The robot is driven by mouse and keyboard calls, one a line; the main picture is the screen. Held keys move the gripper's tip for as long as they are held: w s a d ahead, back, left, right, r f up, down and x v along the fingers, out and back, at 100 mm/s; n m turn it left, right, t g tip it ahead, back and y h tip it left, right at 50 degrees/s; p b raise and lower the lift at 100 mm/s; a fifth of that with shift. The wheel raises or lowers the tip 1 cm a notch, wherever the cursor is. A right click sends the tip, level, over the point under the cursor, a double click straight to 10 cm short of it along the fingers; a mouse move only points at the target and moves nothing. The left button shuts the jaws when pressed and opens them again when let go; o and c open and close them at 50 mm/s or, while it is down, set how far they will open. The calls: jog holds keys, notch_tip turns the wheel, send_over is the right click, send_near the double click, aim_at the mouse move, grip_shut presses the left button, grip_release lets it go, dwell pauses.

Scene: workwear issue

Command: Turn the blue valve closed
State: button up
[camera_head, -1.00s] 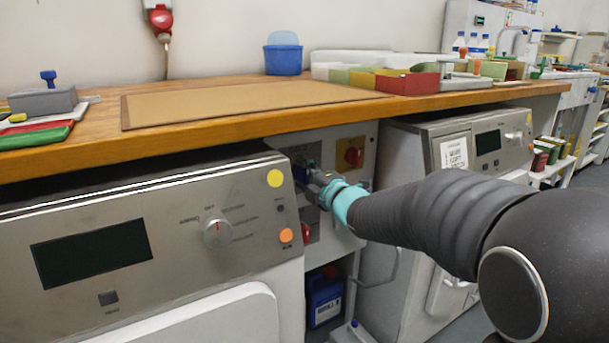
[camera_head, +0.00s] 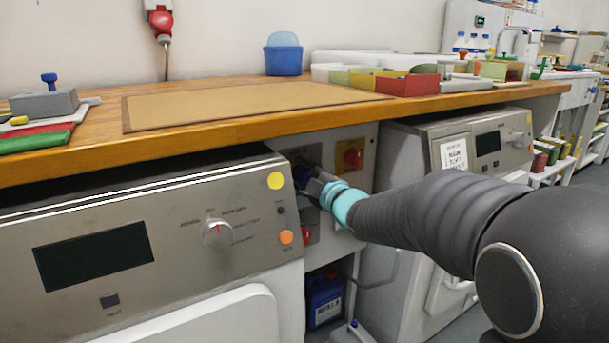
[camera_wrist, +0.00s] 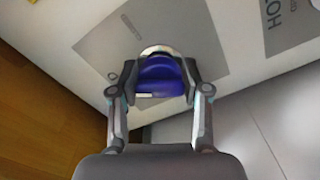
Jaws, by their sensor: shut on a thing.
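The blue valve (camera_wrist: 160,76) sits on a grey plate (camera_wrist: 115,47) on the white panel in the wrist view. My gripper (camera_wrist: 155,85) has one finger on each side of the blue handle and is shut on it. In the head view my gripper (camera_head: 318,187) reaches into the panel between the two machines. There the valve shows only as a small dark blue patch, mostly hidden by the gripper. I cannot read the valve's exact position from the plate markings.
A red knob on a yellow plate (camera_head: 351,156) is just right of my gripper. A wooden worktop (camera_head: 240,128) overhangs the panel. A grey-fronted machine (camera_head: 170,225) stands close on the left, another (camera_head: 470,145) on the right. A blue canister (camera_head: 324,298) stands below.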

jog(key=m+p, duration=0.2)
jog(key=m, duration=0.4)
jog(key=shift+m, duration=0.3)
jog(key=m+p, duration=0.2)
jog(key=m, duration=0.3)
jog(key=shift+m, duration=0.4)
jog(key=o, duration=1.2)
jog(key=shift+c, duration=0.2)
jog(key=v, duration=1.2)
